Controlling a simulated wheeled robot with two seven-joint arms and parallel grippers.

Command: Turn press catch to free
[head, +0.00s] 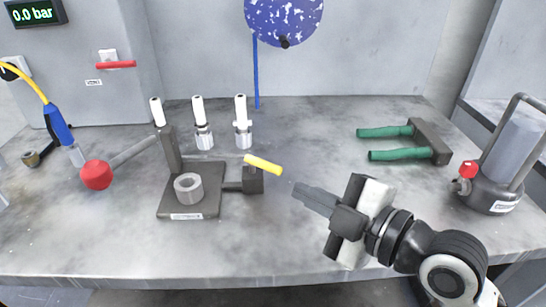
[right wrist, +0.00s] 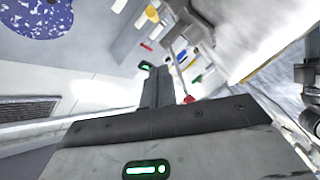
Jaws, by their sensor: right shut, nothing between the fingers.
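The press stands on a dark base plate (head: 172,207) at centre left in the head view. It has an upright post (head: 172,150), a lever with a red ball knob (head: 96,175) reaching left, and a grey ring (head: 188,188) on the plate. At its right side a dark block (head: 252,180) carries a yellow handle (head: 263,166), likely the catch, which points right and slightly down. My right gripper (head: 303,196) is shut and empty, to the right of the yellow handle and apart from it. Its fingers also show in the right wrist view (right wrist: 158,88). My left gripper is not in view.
White-capped fittings (head: 242,122) stand behind the press. A dark tool with green handles (head: 405,143) lies at the back right. A grey canister with a red knob (head: 505,160) stands at the right edge. A blue-and-yellow hose (head: 57,122) is at the left. The front table strip is clear.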

